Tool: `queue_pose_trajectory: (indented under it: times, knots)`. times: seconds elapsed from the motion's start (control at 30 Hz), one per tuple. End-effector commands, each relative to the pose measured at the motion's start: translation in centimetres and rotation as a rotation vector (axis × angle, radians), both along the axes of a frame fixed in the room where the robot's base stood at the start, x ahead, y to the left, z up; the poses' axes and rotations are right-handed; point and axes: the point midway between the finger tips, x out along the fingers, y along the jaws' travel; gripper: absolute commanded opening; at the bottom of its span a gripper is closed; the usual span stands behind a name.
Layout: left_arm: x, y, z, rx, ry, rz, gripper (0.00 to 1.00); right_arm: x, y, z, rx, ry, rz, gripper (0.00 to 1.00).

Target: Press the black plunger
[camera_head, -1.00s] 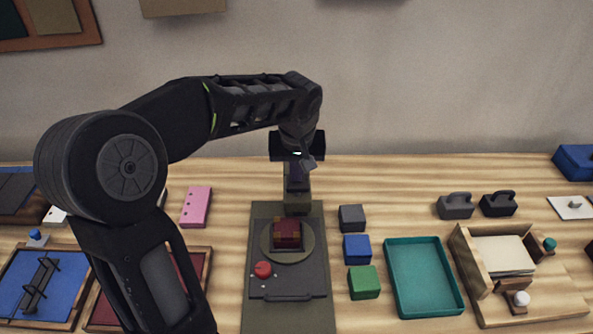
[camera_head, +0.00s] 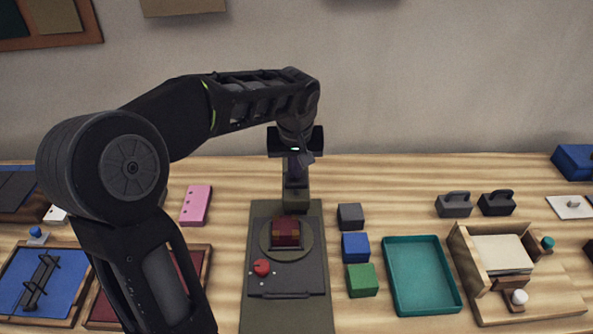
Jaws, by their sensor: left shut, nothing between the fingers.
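A press-like stand has an olive base (camera_head: 256,318), a dark plate with a round disc, and an olive post (camera_head: 296,198) at its back. A dark maroon block (camera_head: 285,230) sits on the disc. My left gripper (camera_head: 297,172) is shut and points down directly above or in front of the top of the post. Whether it touches cannot be told. No black plunger can be made out clearly; my gripper and wrist cover what is at the post's top. My right gripper is not in view.
A red knob (camera_head: 261,267) is on the plate. Grey (camera_head: 350,216), blue (camera_head: 355,246) and green (camera_head: 362,280) blocks stand to the right, beside a teal tray (camera_head: 457,300). A wooden box (camera_head: 465,262) is farther right. Blue (camera_head: 66,285) and maroon panels lie at left.

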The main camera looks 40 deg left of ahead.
Motion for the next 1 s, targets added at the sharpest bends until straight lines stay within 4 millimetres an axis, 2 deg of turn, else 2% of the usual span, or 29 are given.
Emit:
queue_pose_trajectory:
  times: [0.03, 0.1, 0.3, 0.5, 0.67, 1.0]
  knots:
    - [0.1, 0.2, 1.7, 0.001, -0.007, 0.0, 0.0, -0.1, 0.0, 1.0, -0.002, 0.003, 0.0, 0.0]
    - [-0.2, -0.2, 2.6, 0.001, -0.011, -0.001, 0.0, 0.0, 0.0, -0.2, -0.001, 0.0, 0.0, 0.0]
    - [-1.1, -0.9, 7.0, 0.001, -0.014, 0.0, 0.0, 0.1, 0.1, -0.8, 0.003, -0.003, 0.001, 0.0]
    - [-1.8, -1.4, 9.8, 0.003, -0.012, 0.0, 0.0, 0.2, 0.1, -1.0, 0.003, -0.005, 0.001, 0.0]
    - [-2.0, -1.5, 10.6, 0.002, -0.011, -0.001, 0.0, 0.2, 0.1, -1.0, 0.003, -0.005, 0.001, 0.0]
    - [-2.0, -1.5, 10.6, 0.002, -0.011, 0.0, 0.0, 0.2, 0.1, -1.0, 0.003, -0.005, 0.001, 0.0]
